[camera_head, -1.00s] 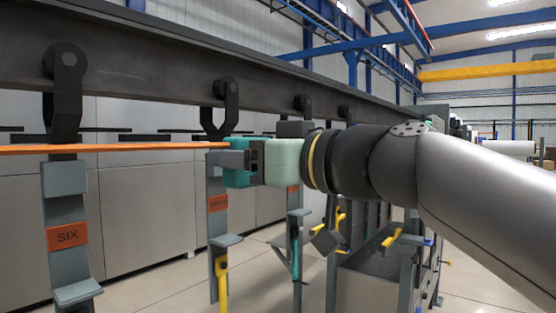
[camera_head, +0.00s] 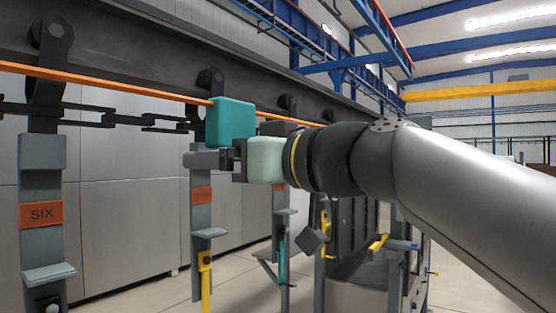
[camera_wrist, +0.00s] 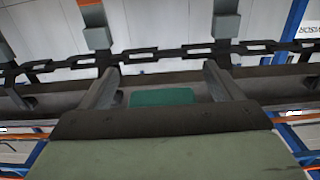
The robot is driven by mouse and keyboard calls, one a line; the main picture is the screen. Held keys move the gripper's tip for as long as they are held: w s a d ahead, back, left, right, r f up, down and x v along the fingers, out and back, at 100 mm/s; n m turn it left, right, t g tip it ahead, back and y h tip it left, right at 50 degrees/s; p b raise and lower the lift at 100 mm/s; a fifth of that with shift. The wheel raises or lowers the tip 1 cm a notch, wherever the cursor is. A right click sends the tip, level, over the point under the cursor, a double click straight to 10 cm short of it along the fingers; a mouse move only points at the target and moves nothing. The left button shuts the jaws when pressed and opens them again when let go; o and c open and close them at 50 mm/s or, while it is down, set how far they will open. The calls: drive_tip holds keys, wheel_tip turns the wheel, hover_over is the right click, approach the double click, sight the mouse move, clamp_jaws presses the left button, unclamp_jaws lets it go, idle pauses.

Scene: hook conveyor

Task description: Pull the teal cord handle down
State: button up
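The teal handle (camera_head: 231,121) is a rounded block on a taut orange cord (camera_head: 120,88) that runs along the dark overhead rail. In the head view, my gripper (camera_head: 208,160) is just below the handle, its grey fingers pointing left. In the wrist view, a teal face of the handle (camera_wrist: 162,97) shows between the two spread fingers of my gripper (camera_wrist: 162,70), partly hidden by the dark palm edge. The fingers are apart and hold nothing that I can see. I cannot tell whether they touch the handle.
Hangers hang from the rail; the nearest one has an orange SIX label (camera_head: 41,214). A dark chain (camera_head: 120,118) runs behind them. A yellow strip (camera_head: 204,280) and a teal strip (camera_head: 282,257) hang lower down. A grey bin (camera_head: 360,285) stands below my arm.

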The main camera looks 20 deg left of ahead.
drive_tip(key=b+v, duration=0.4)
drive_tip(key=v, duration=1.3)
drive_tip(key=shift+d, duration=0.25)
drive_tip(key=shift+f, duration=0.1)
